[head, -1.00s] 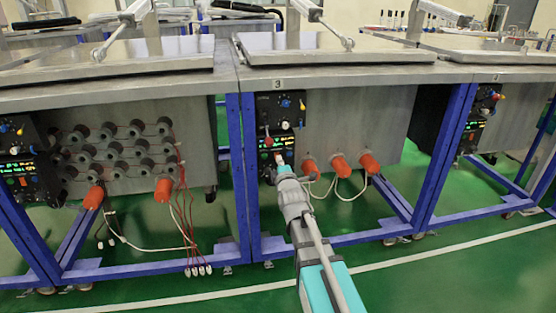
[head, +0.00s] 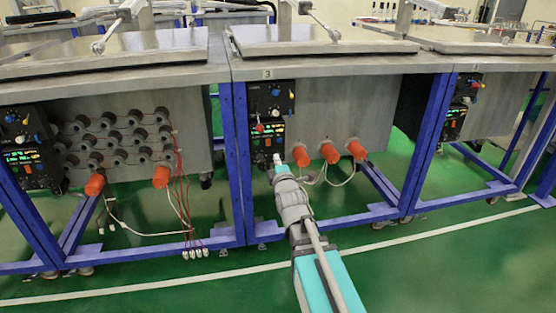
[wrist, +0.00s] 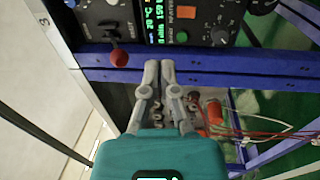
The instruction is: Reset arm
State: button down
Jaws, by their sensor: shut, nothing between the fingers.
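My gripper (head: 278,160) is in front of the control panel (head: 270,122) of the middle station, marked 3, near the panel's lower edge. In the wrist view my gripper (wrist: 159,66) has its two grey fingertips together, with nothing between them. The panel (wrist: 185,22) shows there along the top, turned sideways, with dials, lit displays and a red-knobbed lever (wrist: 119,58). The fingertips show just below the panel in that picture, in front of the blue frame. I cannot tell whether they touch anything.
Several orange plugs (head: 330,153) with white cables stick out of the grey box right of my gripper. Blue frame legs (head: 238,165) stand left of the panel. A lidded metal table top (head: 320,45) lies above.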

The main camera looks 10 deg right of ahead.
jog(key=shift+f, duration=0.15)
jog(key=s+f+m+g+p, duration=0.3)
jog(key=s+f+m+g, duration=0.5)
jog(key=f+m+g, duration=0.3)
jog(key=s+a+f+m+g+p, duration=0.1)
jog(key=s+f+m+g, duration=0.2)
jog(key=s, duration=0.4)
jog(key=s+a+f+m+g+p, duration=0.1)
jog(key=s+m+g, duration=0.35)
jog(key=s, duration=0.35)
notch_tip(320, 180, up, 38)
jog(key=p, duration=3.8)
jog(key=shift+d+f+n+g, duration=0.25)
jog(key=shift+n+g, duration=0.1)
jog(key=shift+g, duration=0.1)
jog(key=shift+w, duration=0.2)
